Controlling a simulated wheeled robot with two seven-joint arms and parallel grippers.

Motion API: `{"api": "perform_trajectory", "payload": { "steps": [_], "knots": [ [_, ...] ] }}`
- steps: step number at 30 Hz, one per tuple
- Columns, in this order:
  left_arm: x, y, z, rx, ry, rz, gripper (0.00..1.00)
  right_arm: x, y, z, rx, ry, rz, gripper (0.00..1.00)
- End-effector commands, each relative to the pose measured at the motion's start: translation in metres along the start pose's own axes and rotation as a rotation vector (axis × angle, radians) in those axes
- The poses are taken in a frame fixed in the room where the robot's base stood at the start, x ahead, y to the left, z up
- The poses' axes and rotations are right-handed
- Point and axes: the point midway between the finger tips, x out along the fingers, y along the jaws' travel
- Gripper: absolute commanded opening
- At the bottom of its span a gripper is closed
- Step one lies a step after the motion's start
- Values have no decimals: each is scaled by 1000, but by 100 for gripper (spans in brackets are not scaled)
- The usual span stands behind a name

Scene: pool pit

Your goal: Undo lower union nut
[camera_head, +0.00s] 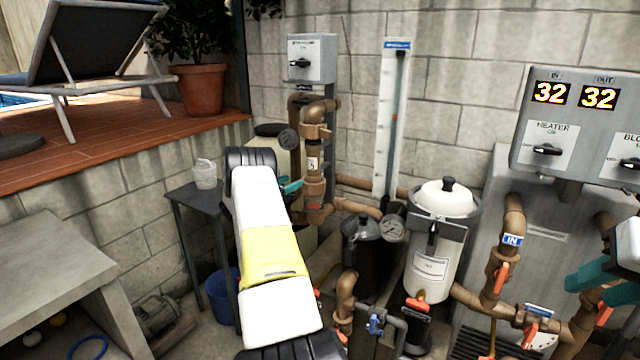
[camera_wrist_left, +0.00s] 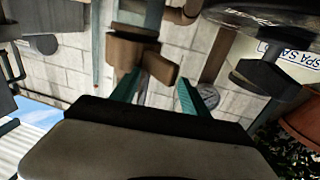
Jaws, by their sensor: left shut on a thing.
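A brown vertical pipe with union fittings stands against the wall below a grey switch box. The upper union nut (camera_head: 318,131) has a side lug. The lower union nut (camera_head: 313,188) is partly hidden by my left gripper (camera_head: 291,186), whose teal fingers reach it from the left. In the left wrist view a brown nut with a lug (camera_wrist_left: 150,65) sits between the teal fingers of the left gripper (camera_wrist_left: 160,88), which is shut on it. My right gripper (camera_head: 592,278) shows teal fingers at the right edge, near red valve handles; its opening is unclear.
A black pump pot (camera_head: 368,262) and white filter canister (camera_head: 436,262) stand right of the pipe. A small dark table (camera_head: 188,200) with a white jar (camera_head: 204,173) is left, a blue bucket (camera_head: 221,295) below. The grey heater (camera_head: 530,235) and its piping fill the right.

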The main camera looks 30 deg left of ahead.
Motion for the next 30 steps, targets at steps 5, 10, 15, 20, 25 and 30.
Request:
{"api": "perform_trajectory", "payload": {
  "steps": [5,10,15,20,25,30],
  "knots": [
    [-26,-4,-6,2,7,-9,35,0,0,0,0,0,0,36],
    [-56,-2,-4,1,4,-6,35,0,0,0,0,0,0,36],
    [-74,-1,-2,2,2,-2,35,0,0,0,0,0,0,36],
    [-78,-1,-1,1,1,-2,35,0,0,0,0,0,0,36],
    [-78,-1,-1,1,0,-1,35,0,0,0,0,0,0,36],
    [-78,-1,-1,0,0,-1,35,0,0,0,0,0,0,36]
  ]
}}
